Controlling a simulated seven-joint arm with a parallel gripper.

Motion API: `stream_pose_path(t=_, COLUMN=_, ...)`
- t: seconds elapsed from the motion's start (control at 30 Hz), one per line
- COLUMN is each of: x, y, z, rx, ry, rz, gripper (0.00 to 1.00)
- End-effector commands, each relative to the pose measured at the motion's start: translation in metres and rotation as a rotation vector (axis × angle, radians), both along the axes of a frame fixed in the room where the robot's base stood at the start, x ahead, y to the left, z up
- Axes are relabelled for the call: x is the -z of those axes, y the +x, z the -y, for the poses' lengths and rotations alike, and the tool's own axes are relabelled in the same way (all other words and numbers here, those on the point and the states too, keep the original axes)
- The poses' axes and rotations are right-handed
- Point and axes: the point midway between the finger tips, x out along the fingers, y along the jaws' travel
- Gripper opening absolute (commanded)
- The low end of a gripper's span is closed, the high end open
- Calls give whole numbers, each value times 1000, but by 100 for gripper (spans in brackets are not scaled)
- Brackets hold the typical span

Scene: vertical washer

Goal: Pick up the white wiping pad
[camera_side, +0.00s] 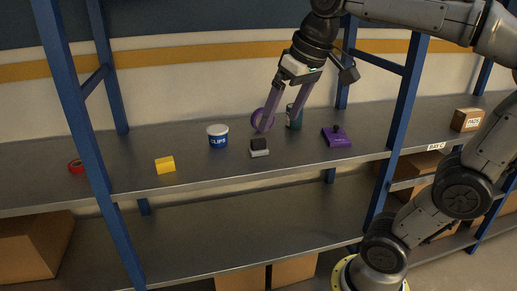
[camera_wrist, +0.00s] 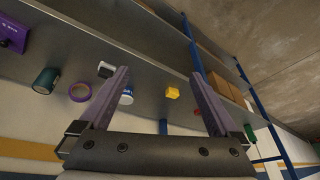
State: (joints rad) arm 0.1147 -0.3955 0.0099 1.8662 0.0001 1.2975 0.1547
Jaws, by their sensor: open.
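The wiping pad (camera_side: 259,153) is a small block with a pale grey-white base and a black upper part. It sits on the upper shelf near its front edge in the side view. It also shows in the wrist view (camera_wrist: 104,70), just left of the left finger's tip. My gripper (camera_side: 278,128) points down above the shelf behind the pad, to its upper right in the side view, with its fingers apart and nothing between them. Both fingers also show in the wrist view (camera_wrist: 161,76). I cannot tell the exact height of the fingertips over the shelf.
A purple ring (camera_side: 257,116) and a dark can (camera_side: 290,122) stand close to my fingers. A blue-and-white tub (camera_side: 217,138) is left of the pad, a yellow block (camera_side: 165,165) farther left. A purple box (camera_side: 337,140) is at right. Blue posts (camera_side: 394,130) frame the shelf.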

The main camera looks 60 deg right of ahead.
Motion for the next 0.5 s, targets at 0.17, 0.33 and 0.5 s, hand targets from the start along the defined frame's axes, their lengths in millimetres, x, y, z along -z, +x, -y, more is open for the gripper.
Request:
stream_pose_path(t=0.17, x=-23, y=65, z=40, rx=140, ry=27, rz=-82, gripper=98)
stream_pose_path(t=0.33, x=-19, y=119, z=89, rx=263, ry=53, rz=-155, gripper=98)
stream_pose_path(t=0.5, x=8, y=162, z=149, rx=374, ry=82, rz=-227, gripper=98)
